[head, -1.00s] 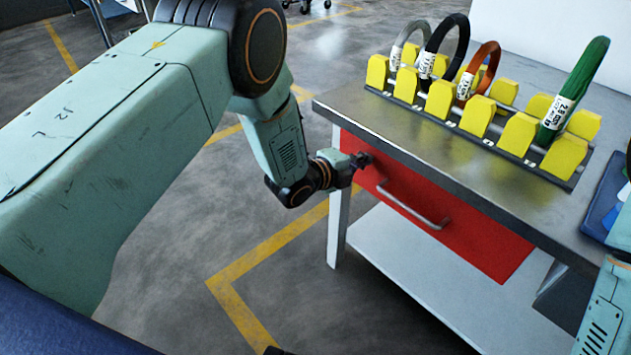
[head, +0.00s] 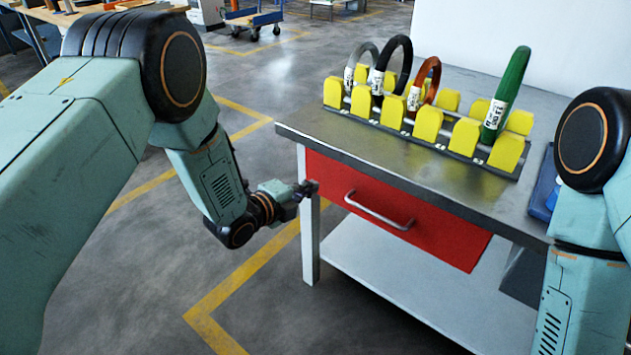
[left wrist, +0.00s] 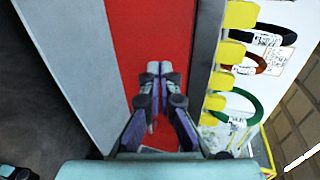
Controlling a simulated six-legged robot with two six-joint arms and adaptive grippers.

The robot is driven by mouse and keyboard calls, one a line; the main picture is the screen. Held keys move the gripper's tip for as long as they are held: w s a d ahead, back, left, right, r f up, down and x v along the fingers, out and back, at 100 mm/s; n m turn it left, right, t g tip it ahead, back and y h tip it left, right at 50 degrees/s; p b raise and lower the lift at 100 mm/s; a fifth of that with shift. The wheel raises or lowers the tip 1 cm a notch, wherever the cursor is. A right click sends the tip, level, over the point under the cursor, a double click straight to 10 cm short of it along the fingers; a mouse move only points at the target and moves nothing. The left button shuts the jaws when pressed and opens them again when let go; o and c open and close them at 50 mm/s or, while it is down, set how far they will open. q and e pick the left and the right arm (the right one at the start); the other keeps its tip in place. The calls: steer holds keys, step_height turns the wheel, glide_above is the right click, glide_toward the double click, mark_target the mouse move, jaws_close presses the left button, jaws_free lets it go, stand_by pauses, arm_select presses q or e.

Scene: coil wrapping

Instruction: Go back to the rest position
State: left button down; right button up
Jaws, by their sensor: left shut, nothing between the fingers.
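My left gripper (head: 306,188) is shut and empty, just off the left end of the table's red drawer front in the head view. In the left wrist view its fingers (left wrist: 153,70) are together in front of the red drawer (left wrist: 150,35). My right arm (head: 590,200) comes in at the right edge of the head view; its gripper is out of the picture.
A metal-topped table (head: 320,130) with a red drawer (head: 440,232) and handle (head: 378,210) stands ahead. A yellow rack (head: 428,122) on it holds grey, black, orange and green coils (head: 507,90). A blue cart (head: 255,20) stands far back. The floor left is open.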

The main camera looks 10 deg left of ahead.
arm_select(q)
steer(key=s+a+f+n+g+y, duration=0.1)
steer(key=s+a+f+n+g, duration=0.15)
steer(key=s+n, duration=0.25)
steer(key=s+a+f+n+g+y+p, duration=0.1)
steer(key=s+a+f+n+y, duration=0.1)
steer(key=s+a+f+n, duration=0.25)
steer(key=s+a+f+n+g+y, duration=0.1)
steer(key=s+f+n, duration=0.1)
steer(key=s+n, duration=0.45)
steer(key=s+a+f+n+g+y, duration=0.1)
steer(key=s+n+g, duration=0.3)
steer(key=s, duration=1)
steer(key=s+a+f+n+g+y, duration=0.2)
steer(key=s+a+f+n+g, duration=0.1)
steer(key=s, duration=1)
steer(key=shift+s+f+n+g, duration=0.4)
steer(key=shift+n+g, duration=0.15)
steer(key=shift+n, duration=0.25)
steer(key=shift+a, duration=0.1)
